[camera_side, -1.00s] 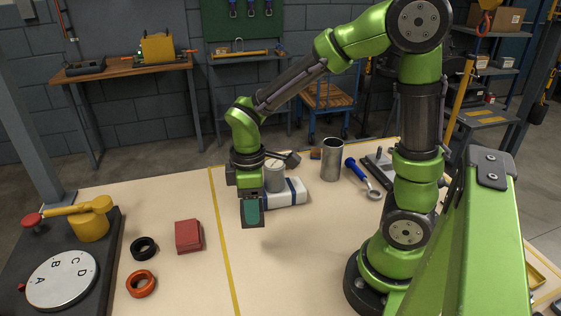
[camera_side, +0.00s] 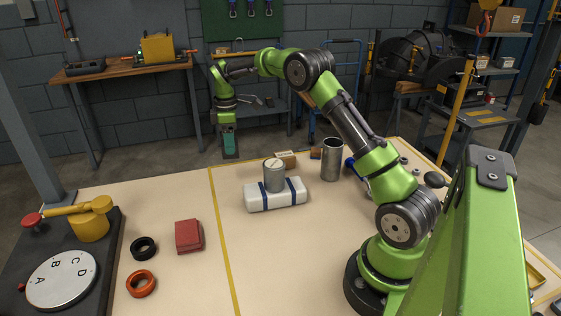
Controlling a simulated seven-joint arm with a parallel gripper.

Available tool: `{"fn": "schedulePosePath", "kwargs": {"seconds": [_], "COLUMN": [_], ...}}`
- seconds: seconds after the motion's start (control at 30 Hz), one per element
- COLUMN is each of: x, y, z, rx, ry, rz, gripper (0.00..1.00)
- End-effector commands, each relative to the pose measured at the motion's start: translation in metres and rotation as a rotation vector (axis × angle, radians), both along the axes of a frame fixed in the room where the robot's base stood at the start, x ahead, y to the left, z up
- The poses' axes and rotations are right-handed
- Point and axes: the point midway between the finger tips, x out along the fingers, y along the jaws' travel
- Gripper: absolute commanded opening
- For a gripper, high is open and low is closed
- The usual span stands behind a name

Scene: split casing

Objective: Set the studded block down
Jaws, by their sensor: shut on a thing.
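My gripper (camera_side: 230,152) points down and is shut on a teal block (camera_side: 229,140), taken to be the studded block. Its studs cannot be made out at this size, and the dark fingers cover its edges. The gripper and block are held up in the air. In the picture they appear just above the table's far edge, left of the white package; their exact height and depth cannot be told.
A grey can (camera_side: 274,178) stands on or just behind a white, blue-banded package (camera_side: 276,196). A metal cylinder (camera_side: 332,162) stands to the right. A red block (camera_side: 188,236), black ring (camera_side: 144,248) and orange ring (camera_side: 141,284) lie left of the yellow line. The middle front is clear.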

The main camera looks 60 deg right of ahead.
Motion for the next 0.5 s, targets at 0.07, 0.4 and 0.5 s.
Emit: {"fn": "schedulePosePath", "kwargs": {"seconds": [0.07, 0.4, 0.5], "x": [0.008, 0.011, 0.011], "y": [-0.005, -0.003, -0.003], "z": [0.009, 0.007, -0.011], "rx": [-0.003, 0.000, -0.001], "ry": [-0.009, -0.003, -0.002], "rz": [0.033, 0.138, 0.138], "gripper": [0.00, 0.00, 0.00]}}
